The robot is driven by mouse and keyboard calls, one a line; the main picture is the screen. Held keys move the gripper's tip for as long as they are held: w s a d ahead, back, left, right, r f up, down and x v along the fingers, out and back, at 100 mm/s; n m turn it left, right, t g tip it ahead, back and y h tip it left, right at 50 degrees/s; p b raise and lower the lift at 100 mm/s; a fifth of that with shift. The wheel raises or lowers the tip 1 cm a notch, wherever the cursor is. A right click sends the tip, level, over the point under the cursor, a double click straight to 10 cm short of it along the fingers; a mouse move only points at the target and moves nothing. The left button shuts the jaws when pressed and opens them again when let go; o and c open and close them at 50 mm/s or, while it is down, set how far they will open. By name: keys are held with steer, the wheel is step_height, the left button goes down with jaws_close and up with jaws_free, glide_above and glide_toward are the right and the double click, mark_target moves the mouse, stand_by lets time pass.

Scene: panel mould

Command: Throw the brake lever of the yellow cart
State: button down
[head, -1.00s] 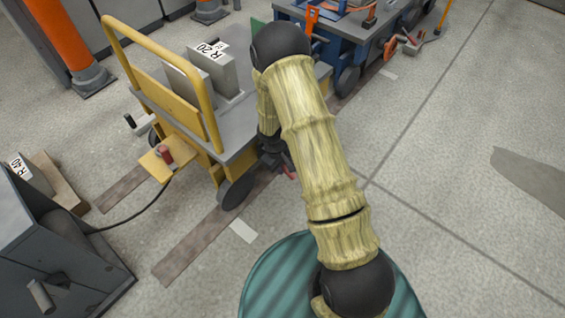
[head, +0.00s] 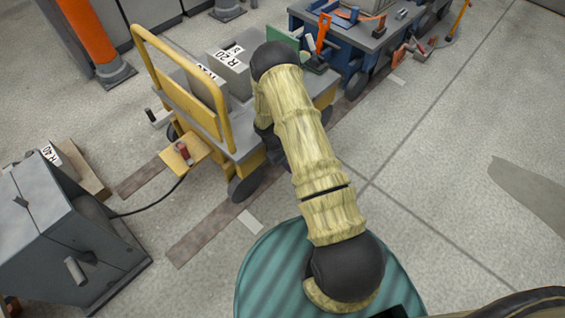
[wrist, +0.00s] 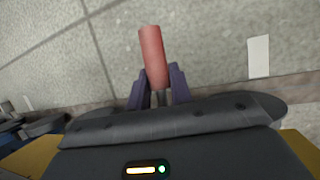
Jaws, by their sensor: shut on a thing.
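The yellow cart (head: 228,150) stands mid-left in the head view, with a tall yellow push handle and a grey deck. In the wrist view a red cylindrical grip (wrist: 152,52) stands between the purple fingers of my gripper (wrist: 160,88), which is shut on its lower part. It looks like the brake lever's grip at the cart's near side; a short dark stem shows below.
Grey blocks marked R 20 (head: 228,70) sit on the cart. A blue cart (head: 345,45) with an orange lever (head: 322,32) stands behind. A yellow bracket with a red knob (head: 183,152) and a grey cabinet (head: 65,235) are left.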

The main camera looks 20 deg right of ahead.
steer(key=shift+w+r, duration=0.2)
steer(key=c, duration=1.3)
jaws_free()
steer(key=shift+s, duration=0.1)
steer(key=shift+o, duration=0.2)
step_height(320, 180, up, 10)
steer(key=p, duration=0.4)
steer(key=shift+p, duration=0.35)
